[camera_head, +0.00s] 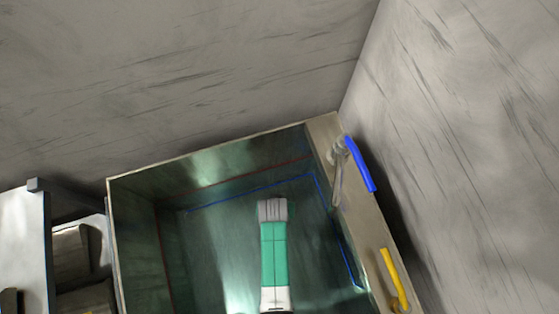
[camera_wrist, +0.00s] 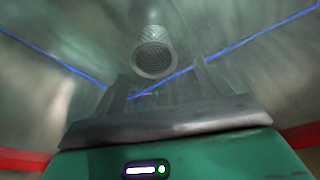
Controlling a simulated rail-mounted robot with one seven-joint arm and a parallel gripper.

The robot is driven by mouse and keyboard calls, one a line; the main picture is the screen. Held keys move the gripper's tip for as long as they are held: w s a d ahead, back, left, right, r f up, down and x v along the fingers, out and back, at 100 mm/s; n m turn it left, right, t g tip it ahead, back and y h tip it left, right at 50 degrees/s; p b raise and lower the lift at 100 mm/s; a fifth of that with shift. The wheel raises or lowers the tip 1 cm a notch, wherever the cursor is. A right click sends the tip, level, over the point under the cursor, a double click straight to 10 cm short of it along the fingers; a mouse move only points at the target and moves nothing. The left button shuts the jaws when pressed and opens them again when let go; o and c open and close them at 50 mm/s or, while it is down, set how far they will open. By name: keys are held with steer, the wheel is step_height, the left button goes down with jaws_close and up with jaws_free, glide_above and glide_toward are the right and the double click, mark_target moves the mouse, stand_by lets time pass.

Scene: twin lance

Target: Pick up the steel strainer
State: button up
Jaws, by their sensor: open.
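The steel strainer (camera_wrist: 153,52) is a grey, mesh-covered cylinder with a round perforated end, seen at the upper middle of the wrist view. It lies ahead of my gripper (camera_wrist: 160,78), near a blue line on the basin's inside. My gripper is open, with its two dark fingers apart and nothing visible between them. The strainer appears beyond the fingertips; I cannot tell the exact gap. In the head view my green and grey arm reaches into the basin (camera_head: 115,240), and I cannot make out the strainer there.
The basin has dark green, shiny walls with blue and red lines. On its right ledge are a blue handle (camera_head: 360,164), a grey metal fitting (camera_head: 338,165) and a yellow handle (camera_head: 393,277). Stone walls stand behind and right. A grey-framed unit (camera_head: 75,250) stands left.

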steer(key=b+x, duration=0.2)
steer(key=b, duration=0.1)
steer(key=b+x, duration=0.2)
steer(key=x, duration=0.1)
steer(key=b+x, duration=0.3)
steer(key=shift+s+d+b, duration=0.3)
steer(key=shift+d, duration=0.1)
steer(key=shift+r, duration=0.2)
steer(key=c, duration=1)
steer(key=shift+p, duration=0.3)
step_height(320, 180, up, 10)
steer(key=p, duration=0.5)
steer(key=shift+p, duration=0.3)
